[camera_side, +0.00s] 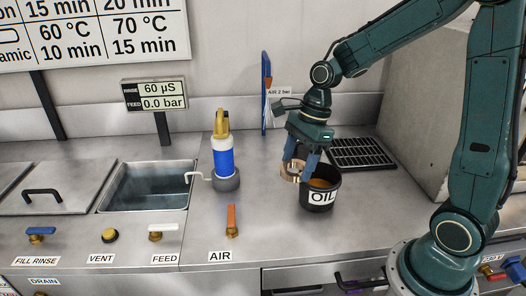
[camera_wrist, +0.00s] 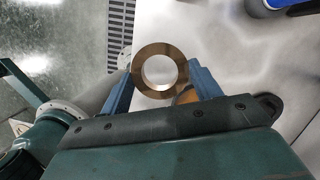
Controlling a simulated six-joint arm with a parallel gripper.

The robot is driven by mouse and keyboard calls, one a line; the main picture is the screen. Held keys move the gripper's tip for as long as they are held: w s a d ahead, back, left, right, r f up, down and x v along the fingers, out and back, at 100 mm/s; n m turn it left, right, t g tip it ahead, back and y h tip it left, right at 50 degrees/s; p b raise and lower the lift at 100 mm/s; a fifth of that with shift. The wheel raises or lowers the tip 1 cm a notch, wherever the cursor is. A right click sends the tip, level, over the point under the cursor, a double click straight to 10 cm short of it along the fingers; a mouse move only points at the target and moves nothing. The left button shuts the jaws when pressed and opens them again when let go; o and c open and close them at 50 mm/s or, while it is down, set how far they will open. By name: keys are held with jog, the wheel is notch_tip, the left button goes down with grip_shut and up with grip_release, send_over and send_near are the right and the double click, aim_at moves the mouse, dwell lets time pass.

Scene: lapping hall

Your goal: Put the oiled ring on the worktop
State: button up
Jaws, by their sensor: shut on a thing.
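The ring (camera_side: 285,174) is a bronze-coloured metal ring. My gripper (camera_side: 296,169) is shut on it, with one blue finger on either side. The ring is at the left rim of the black pot marked OIL (camera_side: 318,199), which holds amber liquid. In the wrist view the ring (camera_wrist: 137,70) is seen face-on between the blue fingers, with bare metal behind it. Whether oil is on it cannot be told. The steel worktop (camera_side: 270,232) lies below and around the pot; the gap under the ring is unclear.
A black drain grate (camera_side: 362,153) lies behind the pot, beside a grey block (camera_side: 424,110). A blue bottle with a yellow top (camera_side: 221,155) stands left, near an open basin (camera_side: 150,187). An orange AIR valve (camera_side: 232,222) is at the front. Worktop between bottle and pot is clear.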

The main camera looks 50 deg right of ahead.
send_over(289, 229)
jog(key=f, duration=1.5)
jog(key=shift+s+d+f, duration=0.2)
jog(key=shift+d+f, duration=0.05)
jog(key=shift+d, duration=0.15)
jog(key=shift+f, duration=0.15)
jog(key=shift+f, duration=1.75)
jog(key=shift+f, duration=0.15)
jog(key=o, duration=1.2)
jog(key=shift+v, duration=6.15)
